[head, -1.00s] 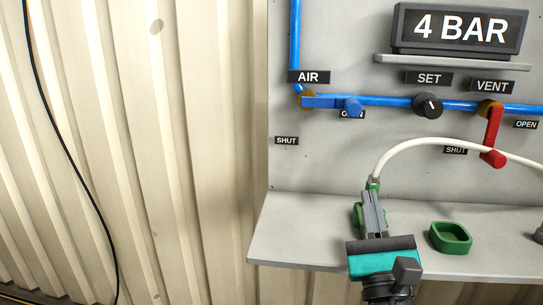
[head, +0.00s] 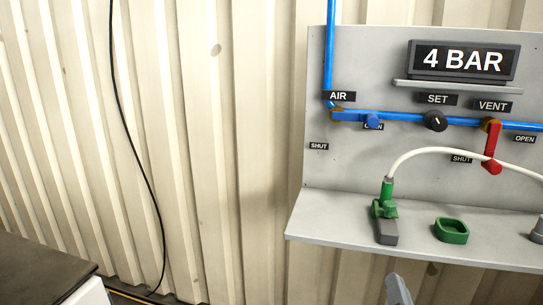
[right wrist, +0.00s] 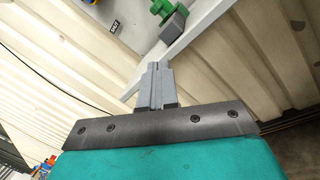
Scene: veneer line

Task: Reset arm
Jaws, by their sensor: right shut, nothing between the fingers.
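My right gripper (head: 398,290) shows only as a grey finger tip at the bottom edge of the head view, below and in front of the shelf. In the right wrist view its two grey fingers (right wrist: 155,85) are together with nothing between them. The green hose fitting (head: 386,208) with a grey block-like end (head: 387,233) rests on the shelf (head: 330,222), apart from my gripper. It also shows in the right wrist view (right wrist: 162,9), beyond the fingertips. My left gripper is not in view.
On the panel (head: 350,170) are a blue AIR lever (head: 352,116), a SET knob (head: 435,121), a red VENT lever (head: 492,150) and a "4 BAR" display (head: 463,61). A white hose (head: 430,150) arches from the fitting. A green holder (head: 452,231) sits on the shelf. A dark-topped surface (head: 40,275) is lower left.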

